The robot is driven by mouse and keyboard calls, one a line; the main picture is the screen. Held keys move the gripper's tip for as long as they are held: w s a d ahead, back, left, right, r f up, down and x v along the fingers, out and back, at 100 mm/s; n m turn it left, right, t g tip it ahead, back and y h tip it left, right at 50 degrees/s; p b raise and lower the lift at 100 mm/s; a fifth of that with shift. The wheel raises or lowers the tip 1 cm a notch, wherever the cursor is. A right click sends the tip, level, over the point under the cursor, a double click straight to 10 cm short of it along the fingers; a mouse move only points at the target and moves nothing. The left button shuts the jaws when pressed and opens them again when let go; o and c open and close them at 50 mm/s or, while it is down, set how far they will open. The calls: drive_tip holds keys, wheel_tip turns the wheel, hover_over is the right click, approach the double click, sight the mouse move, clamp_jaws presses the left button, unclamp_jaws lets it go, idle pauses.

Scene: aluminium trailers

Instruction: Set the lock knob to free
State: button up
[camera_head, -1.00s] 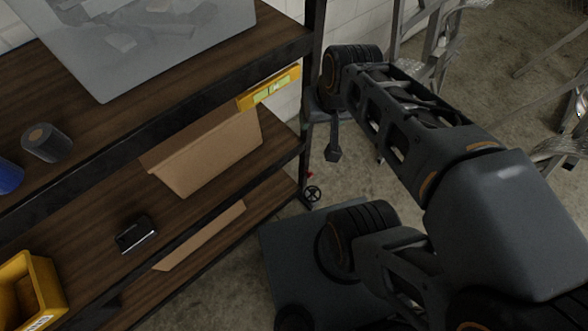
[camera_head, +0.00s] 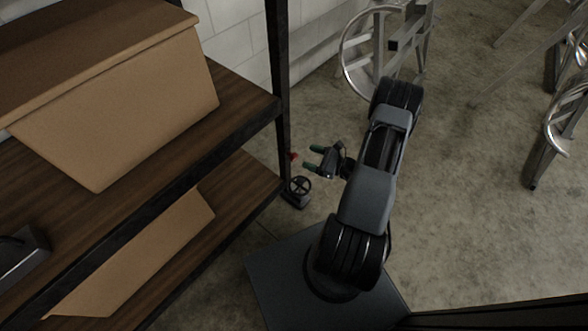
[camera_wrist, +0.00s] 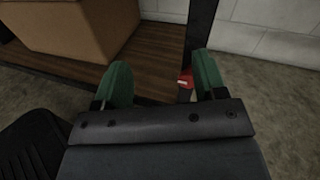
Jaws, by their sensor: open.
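A small red part (camera_head: 293,156), which may be the lock knob, shows beside the black shelf post, above a dark handwheel (camera_head: 300,188). In the wrist view a red part (camera_wrist: 185,79) shows between my green fingers, nearer the right one, farther off at the post's foot. Its setting is too small to read. My gripper (camera_head: 314,157) is open and empty, its fingers pointing left toward the red part, with a small gap visible. It also shows in the wrist view (camera_wrist: 162,68). The lower part of the red thing is hidden behind my gripper there.
A wooden shelf rack with a black post (camera_head: 279,80) stands on the left, holding cardboard boxes (camera_head: 130,110).

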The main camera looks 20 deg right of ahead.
sight(296, 158)
drive_tip(key=s+d+f+m+t+h+b, duration=0.25)
drive_tip(key=f+m+h, duration=0.2)
drive_tip(key=f, duration=0.65)
drive_tip(key=shift+m+t, duration=0.35)
drive_tip(key=shift+t, duration=0.1)
drive_tip(key=b+x, duration=0.1)
drive_tip(key=x, duration=0.3)
drive_tip(key=b+x, duration=0.1)
drive_tip(key=x, duration=0.4)
drive_tip(key=b+x, duration=0.2)
drive_tip(key=x, duration=0.3)
drive_tip(key=shift+w+d+r, duration=0.1)
drive_tip(key=shift+d, duration=0.25)
drive_tip(key=shift+y, duration=0.25)
drive_tip(key=c, duration=0.9)
drive_tip(key=shift+o, duration=0.2)
